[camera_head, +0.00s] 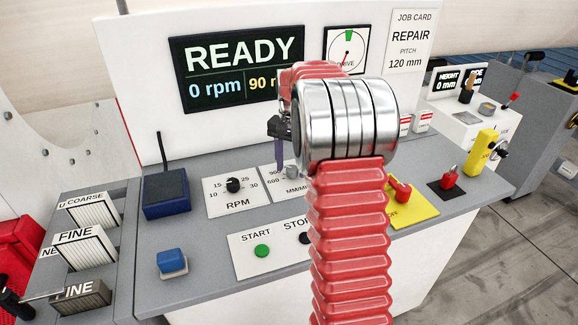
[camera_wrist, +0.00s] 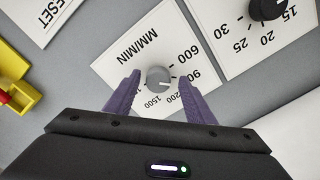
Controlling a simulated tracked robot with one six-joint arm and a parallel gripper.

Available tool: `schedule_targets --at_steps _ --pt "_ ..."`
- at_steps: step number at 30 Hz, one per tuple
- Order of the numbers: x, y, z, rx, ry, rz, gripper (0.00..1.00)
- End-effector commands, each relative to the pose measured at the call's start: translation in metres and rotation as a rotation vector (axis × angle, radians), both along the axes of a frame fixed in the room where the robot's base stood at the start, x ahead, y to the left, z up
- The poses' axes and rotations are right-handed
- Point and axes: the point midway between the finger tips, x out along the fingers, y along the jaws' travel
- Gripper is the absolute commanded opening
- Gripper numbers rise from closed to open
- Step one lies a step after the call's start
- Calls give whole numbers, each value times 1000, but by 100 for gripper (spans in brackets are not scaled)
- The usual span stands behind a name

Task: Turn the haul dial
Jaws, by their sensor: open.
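The grey knob on the plate marked MM/MIN, which I take to be the haul dial (camera_wrist: 158,79), has a scale running from 600 to 1500. Its pale pointer mark looks turned toward the 900 side. In the head view the haul dial (camera_head: 291,171) is partly covered by my arm. My gripper (camera_wrist: 159,82) is open, its purple fingers on either side of the dial in the wrist view. Whether the fingers touch it or hover above it I cannot tell. In the head view my gripper (camera_head: 281,158) points down at the dial plate, mostly hidden by my wrist.
A black RPM knob (camera_head: 233,185) is on the neighbouring plate. A green START button (camera_head: 262,250) and a partly hidden STOP button sit in front. A red switch (camera_head: 402,191) on a yellow plate stands at right. The screen (camera_head: 236,73) reads READY, 0 rpm.

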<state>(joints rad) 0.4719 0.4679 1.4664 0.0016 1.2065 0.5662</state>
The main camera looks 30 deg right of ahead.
Motion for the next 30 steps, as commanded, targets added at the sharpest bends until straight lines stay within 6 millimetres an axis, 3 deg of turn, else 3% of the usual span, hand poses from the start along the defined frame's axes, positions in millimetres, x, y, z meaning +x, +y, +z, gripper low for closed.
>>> schedule_targets --at_steps 5,11,30 --pt "0 -1 3 -1 -1 0 49" --pt "0 -1 23 -2 -2 0 49" --pt "2 -1 126 0 -1 -1 49"
